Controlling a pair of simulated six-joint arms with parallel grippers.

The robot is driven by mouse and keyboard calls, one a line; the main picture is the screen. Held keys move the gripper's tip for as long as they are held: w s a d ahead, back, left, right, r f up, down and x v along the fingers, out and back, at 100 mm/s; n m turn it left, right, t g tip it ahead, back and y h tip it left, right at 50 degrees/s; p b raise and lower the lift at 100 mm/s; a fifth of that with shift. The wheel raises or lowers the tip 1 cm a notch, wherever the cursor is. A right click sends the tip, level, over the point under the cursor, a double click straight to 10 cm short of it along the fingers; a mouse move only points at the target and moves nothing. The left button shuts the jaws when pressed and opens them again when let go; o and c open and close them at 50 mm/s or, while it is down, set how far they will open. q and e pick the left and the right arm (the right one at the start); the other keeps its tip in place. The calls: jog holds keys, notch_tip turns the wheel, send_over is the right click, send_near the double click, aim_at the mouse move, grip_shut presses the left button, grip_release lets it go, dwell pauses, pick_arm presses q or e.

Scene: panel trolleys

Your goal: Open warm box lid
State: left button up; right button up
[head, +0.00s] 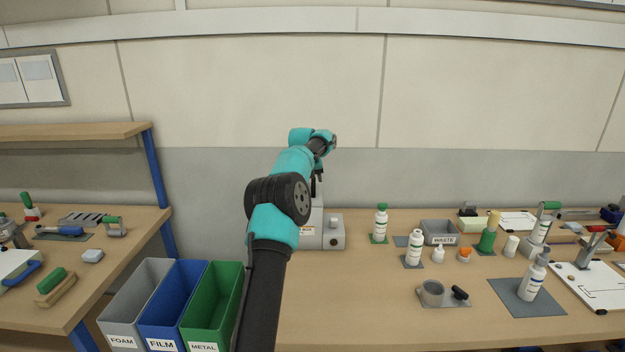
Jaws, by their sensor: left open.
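My right gripper is out of view.
Grey, blue and green (212,310) sorting bins stand at the left. Bare bench lies in front of the box.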

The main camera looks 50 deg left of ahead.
pick_arm(q)
jog(key=shift+f, duration=0.1)
jog(key=shift+c, duration=0.2)
grip_shut()
dwell(0.4)
